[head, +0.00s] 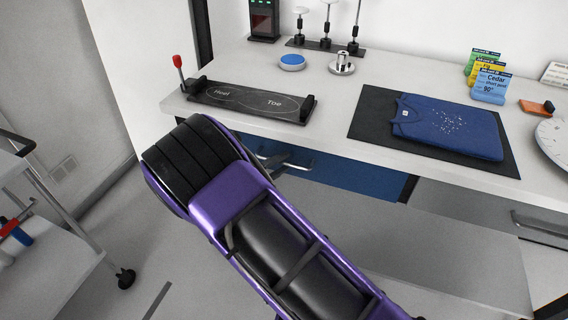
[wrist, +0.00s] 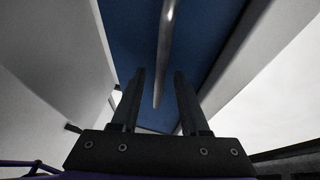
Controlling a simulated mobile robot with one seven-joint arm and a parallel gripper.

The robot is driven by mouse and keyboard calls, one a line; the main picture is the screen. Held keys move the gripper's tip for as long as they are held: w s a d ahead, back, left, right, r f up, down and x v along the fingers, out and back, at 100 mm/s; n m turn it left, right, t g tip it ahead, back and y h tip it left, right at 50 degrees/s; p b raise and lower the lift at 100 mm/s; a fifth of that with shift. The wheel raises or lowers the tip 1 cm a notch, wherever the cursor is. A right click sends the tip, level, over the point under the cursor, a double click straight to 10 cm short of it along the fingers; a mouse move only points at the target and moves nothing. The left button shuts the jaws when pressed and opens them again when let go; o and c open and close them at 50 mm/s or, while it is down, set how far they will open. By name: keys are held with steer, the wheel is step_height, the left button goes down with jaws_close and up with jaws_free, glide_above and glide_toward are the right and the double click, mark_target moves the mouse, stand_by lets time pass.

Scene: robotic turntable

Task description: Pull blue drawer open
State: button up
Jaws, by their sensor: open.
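The blue drawer (head: 345,177) sits under the front edge of the white worktop; its front looks closed. Its silver bar handle (head: 297,166) shows just right of my arm, which hides the drawer's left part. In the wrist view the blue drawer front (wrist: 211,45) fills the upper middle. The handle (wrist: 165,35) runs down from the top edge to between the fingers of my gripper (wrist: 159,71). The gripper is open, one finger on each side of the handle's end. I cannot tell whether either finger touches it.
The worktop (head: 335,120) carries a heel-toe plate (head: 252,101), a blue button (head: 292,62), a dark mat (head: 365,128) with a folded blue shirt (head: 450,126), and several small boxes. A grey drawer (head: 480,205) is to the right. A wheeled cart (head: 60,255) stands at left.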

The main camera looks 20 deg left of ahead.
steer(key=shift+w+d+f, duration=0.15)
steer(key=shift+w+d, duration=0.15)
steer(key=shift+w, duration=0.25)
jaws_close()
stand_by(1.1)
